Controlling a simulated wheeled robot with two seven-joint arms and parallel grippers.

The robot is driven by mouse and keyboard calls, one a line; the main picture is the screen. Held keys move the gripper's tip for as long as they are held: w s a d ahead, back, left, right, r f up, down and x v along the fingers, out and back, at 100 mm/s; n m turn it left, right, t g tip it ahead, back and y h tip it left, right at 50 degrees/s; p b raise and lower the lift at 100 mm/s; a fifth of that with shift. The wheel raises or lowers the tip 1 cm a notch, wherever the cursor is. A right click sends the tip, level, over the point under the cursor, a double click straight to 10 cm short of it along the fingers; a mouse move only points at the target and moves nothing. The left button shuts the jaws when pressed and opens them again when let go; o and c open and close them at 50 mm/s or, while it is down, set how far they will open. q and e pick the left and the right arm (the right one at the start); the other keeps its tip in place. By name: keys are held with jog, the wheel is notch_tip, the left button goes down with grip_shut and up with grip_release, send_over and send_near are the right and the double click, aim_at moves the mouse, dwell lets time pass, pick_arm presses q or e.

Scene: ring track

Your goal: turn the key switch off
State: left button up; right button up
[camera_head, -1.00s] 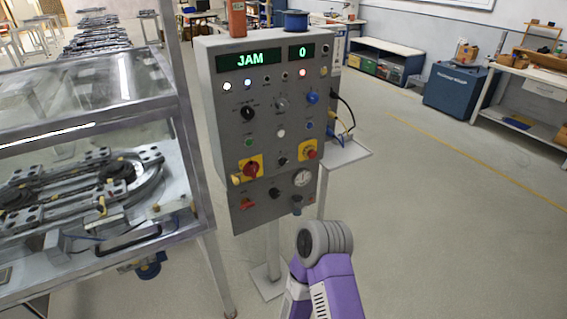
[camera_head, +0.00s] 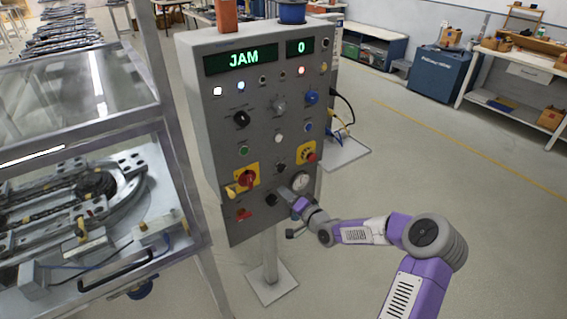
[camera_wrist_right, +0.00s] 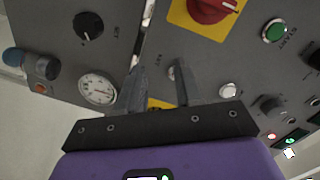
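The control panel (camera_head: 215,130) stands ahead, its face towards me. A small round silver-rimmed switch, which looks like the key switch (camera_head: 281,168), sits low on the panel between the red rotary switch and the emergency stop. In the right wrist view it (camera_wrist_right: 172,72) shows between the two fingers of my right gripper (camera_wrist_right: 160,85). The fingers are apart, with nothing held between them. In the head view my right gripper (camera_head: 284,190) is close to the lower panel, just below this switch. I cannot tell the key's angle or whether the fingers touch the panel. My left gripper is not in view.
A red rotary switch (camera_head: 247,178), a black knob (camera_head: 271,200), a gauge (camera_head: 301,181) and a red emergency stop (camera_head: 308,155) surround the gripper. The display (camera_head: 241,58) reads JAM. A glass-covered track (camera_head: 80,110) stands left.

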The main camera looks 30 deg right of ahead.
aim_at(281, 167)
jog(key=d+r+t, duration=0.1)
jog(key=d+r, duration=0.3)
jog(key=w+b, duration=0.1)
jog(key=w, duration=0.7)
jog(key=shift+a+f+h, duration=0.15)
jog(key=shift+a+h, duration=0.25)
grip_shut()
